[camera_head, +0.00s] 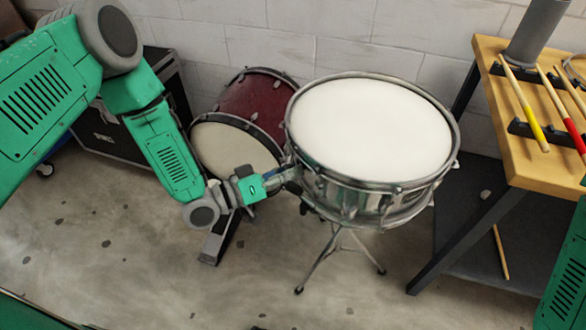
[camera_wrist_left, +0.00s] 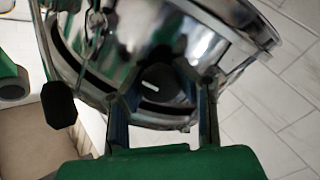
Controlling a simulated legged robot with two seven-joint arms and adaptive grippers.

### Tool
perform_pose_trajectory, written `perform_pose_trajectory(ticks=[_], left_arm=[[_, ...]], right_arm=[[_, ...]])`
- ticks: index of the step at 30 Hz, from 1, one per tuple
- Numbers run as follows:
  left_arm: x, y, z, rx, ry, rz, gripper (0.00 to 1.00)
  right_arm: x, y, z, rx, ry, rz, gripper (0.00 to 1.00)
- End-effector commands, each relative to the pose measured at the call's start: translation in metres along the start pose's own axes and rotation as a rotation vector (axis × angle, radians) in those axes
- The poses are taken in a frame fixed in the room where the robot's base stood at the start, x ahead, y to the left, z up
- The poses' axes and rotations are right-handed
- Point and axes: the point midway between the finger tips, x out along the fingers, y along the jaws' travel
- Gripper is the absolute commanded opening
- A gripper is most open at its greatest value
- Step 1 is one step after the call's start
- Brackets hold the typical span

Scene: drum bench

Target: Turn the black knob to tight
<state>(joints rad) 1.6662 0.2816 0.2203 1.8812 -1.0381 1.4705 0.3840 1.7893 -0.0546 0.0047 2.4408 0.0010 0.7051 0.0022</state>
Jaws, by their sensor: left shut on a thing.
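The snare drum (camera_head: 365,135), with a white head and a chrome shell, stands on a tripod stand. The black knob (camera_wrist_left: 152,84), with a white mark, shows in the left wrist view between my fingers, low on the chrome shell. In the head view the knob is hidden by my gripper. My left gripper (camera_head: 284,177) reaches the drum's left side. Its fingers (camera_wrist_left: 164,92) are shut on the knob, one on each side. The exact finger contact is dark and hard to see. My right gripper is out of view; only a green part of my right arm shows at the right edge.
A red bass drum (camera_head: 257,105) stands behind the snare, near the block wall. A black case (camera_head: 118,140) is at the left. A wooden table (camera_head: 545,175) with drumsticks (camera_head: 524,105) is at the right. A loose stick (camera_head: 500,252) lies below it. The front floor is clear.

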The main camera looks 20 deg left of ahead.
Motion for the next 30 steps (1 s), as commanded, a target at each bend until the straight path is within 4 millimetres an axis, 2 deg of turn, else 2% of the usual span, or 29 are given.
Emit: perform_pose_trajectory(ticks=[1,18,19,21,30], left_arm=[[-0.0058,-0.0025,0.0073,0.006,-0.018,-0.01,0.0],[-0.0058,-0.0028,0.0077,0.035,-0.019,-0.011,0.0],[-0.0058,-0.0029,0.0077,0.035,-0.019,-0.011,0.33],[-0.0055,-0.003,0.0071,0.036,-0.017,-0.01,0.51],[-0.002,-0.0013,0.0037,0.041,-0.01,-0.006,0.51]], right_arm=[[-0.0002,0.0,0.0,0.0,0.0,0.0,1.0],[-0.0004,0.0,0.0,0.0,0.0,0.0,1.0],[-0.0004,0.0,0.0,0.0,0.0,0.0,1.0],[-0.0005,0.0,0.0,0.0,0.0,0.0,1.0],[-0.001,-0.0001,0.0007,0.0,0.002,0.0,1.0]])
